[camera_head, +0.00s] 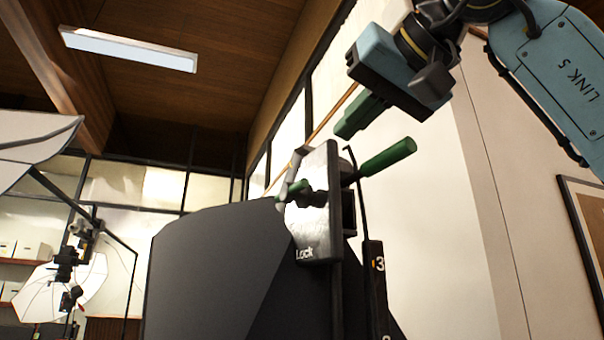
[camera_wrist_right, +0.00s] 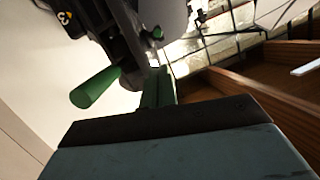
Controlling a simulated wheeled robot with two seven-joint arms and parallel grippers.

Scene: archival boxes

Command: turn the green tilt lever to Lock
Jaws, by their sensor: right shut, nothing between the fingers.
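The green tilt lever (camera_head: 388,157) sticks out to the right and slightly up from a grey bracket plate (camera_head: 318,215) in the head view. The word "Lock" is printed low on that plate. My right gripper (camera_head: 347,129) is above the lever, apart from it, with its green fingers shut and empty, pointing down-left. In the right wrist view the lever (camera_wrist_right: 97,87) lies left of my shut fingers (camera_wrist_right: 158,74), with a visible gap. A small green knob (camera_head: 292,190) sits on the plate's other side. My left gripper is not in view.
A large dark panel (camera_head: 215,270) stands behind and left of the bracket. A thin dark rod (camera_head: 363,200) with a numbered black strip (camera_head: 376,290) rises beside the plate. White studio umbrellas (camera_head: 60,285) stand at the left. Open air surrounds the lever's free end.

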